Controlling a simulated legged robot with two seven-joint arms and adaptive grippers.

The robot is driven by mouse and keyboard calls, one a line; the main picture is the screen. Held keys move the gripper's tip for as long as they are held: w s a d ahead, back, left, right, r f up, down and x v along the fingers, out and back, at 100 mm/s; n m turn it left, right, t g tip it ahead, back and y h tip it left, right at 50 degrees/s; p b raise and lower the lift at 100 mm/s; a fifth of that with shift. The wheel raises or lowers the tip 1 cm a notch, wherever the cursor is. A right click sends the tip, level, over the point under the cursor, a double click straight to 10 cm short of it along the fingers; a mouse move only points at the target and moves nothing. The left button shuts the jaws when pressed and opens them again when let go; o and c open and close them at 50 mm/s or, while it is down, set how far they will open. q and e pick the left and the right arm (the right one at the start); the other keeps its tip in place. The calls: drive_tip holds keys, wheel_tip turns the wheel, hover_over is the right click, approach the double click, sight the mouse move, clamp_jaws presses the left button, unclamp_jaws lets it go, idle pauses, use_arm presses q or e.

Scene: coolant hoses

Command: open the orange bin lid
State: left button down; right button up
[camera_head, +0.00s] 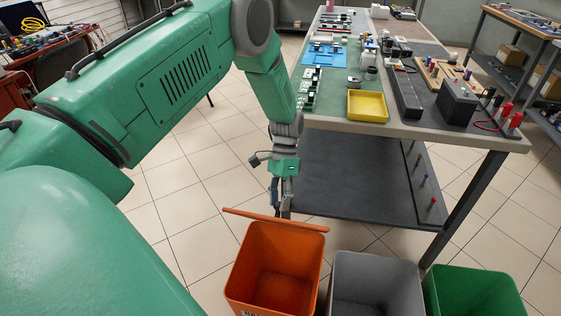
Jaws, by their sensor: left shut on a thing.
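The orange bin (274,285) stands on the floor at the bottom middle, and I see into its empty inside. Its orange lid (250,215) shows as a thin strip, seen edge-on, along the bin's far rim, so it is raised off the opening. My left gripper (284,208) points down just behind this strip and is shut on the lid. Its fingertips are partly hidden behind the lid. My right gripper is not in view.
A grey bin (375,285) and a green bin (470,290) stand open to the right. A workbench (330,125) with a yellow tray (367,106) and several parts is beyond, with a dark lower shelf (350,180). Tiled floor is free at left.

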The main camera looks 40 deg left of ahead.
use_arm(q)
drive_tip(key=shift+a, duration=0.2)
drive_tip(key=c, duration=1.2)
unclamp_jaws()
drive_tip(key=shift+d, duration=0.25)
drive_tip(key=shift+r, duration=0.1)
drive_tip(key=v, duration=1.1)
drive_tip(key=shift+w+r, duration=0.25)
drive_tip(key=shift+r, duration=0.05)
